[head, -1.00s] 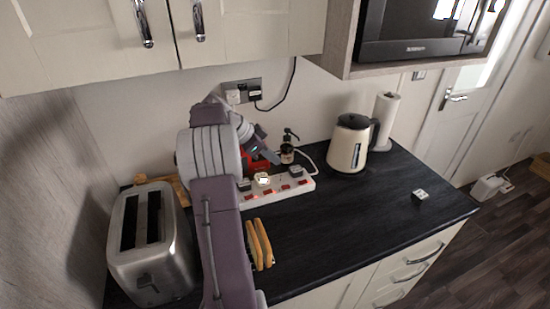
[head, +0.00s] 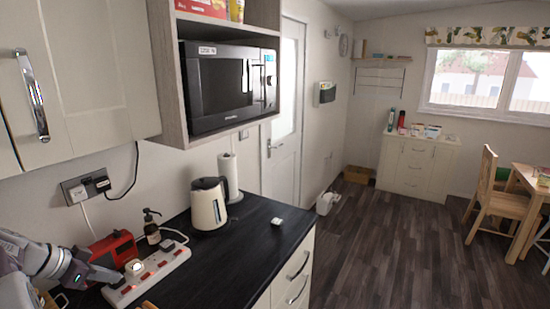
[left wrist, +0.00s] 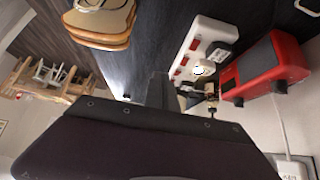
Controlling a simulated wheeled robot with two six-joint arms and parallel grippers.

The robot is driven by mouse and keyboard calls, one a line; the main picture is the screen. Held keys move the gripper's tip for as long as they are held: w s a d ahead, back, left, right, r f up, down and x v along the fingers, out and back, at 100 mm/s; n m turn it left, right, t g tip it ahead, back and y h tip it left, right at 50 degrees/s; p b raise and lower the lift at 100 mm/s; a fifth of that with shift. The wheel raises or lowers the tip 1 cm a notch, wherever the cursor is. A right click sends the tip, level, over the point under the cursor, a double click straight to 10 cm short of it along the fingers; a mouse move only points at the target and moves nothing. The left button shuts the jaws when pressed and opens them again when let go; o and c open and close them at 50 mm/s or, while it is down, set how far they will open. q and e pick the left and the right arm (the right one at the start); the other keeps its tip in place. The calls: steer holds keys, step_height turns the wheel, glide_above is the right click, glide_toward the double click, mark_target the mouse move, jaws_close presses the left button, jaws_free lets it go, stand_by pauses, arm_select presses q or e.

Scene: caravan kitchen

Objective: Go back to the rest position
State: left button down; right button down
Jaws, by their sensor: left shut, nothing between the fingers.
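My left gripper (head: 112,276) is at the lower left of the head view, shut and empty. It points right, above the counter, beside the white power strip (head: 148,278) and in front of the red device (head: 110,246). In the left wrist view its dark fingers (left wrist: 156,92) are together, with nothing between them. The power strip (left wrist: 197,50) and red device (left wrist: 262,72) show to their right there, and toast slices (left wrist: 100,22) at the upper left. I cannot tell whether the gripper touches the strip. My right gripper is out of view.
A cream kettle (head: 208,204), a soap bottle (head: 151,227) and a paper roll (head: 228,176) stand on the dark counter (head: 240,245). The microwave (head: 230,88) hangs above. Open floor (head: 390,245) lies to the right, with a wooden chair (head: 497,195) beyond.

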arm_select(q)
steer(key=w+d+r+m+g+h, duration=0.1)
steer(key=w+d+m, duration=0.1)
steer(key=d, duration=0.4)
steer(key=w+d+r+m, duration=0.1)
steer(key=w+d, duration=0.2)
steer(key=d, duration=0.2)
steer(key=s+d+f+m+g, duration=0.1)
steer(key=s+d, duration=0.1)
steer(key=d, duration=0.4)
steer(key=s+d+f+m+g, duration=0.1)
steer(key=s+d+f, duration=0.1)
steer(key=d, duration=0.4)
steer(key=s+d+f+n+g+y, duration=0.2)
steer(key=s+d+f+g, duration=0.2)
steer(key=s+d+f, duration=0.65)
steer(key=s+a+f+n+t+y, duration=0.1)
steer(key=s+a+f+n, duration=0.3)
steer(key=n, duration=0.4)
steer(key=shift+s+a+n+y, duration=0.4)
steer(key=shift+s+a+y, duration=0.3)
steer(key=shift+a, duration=0.4)
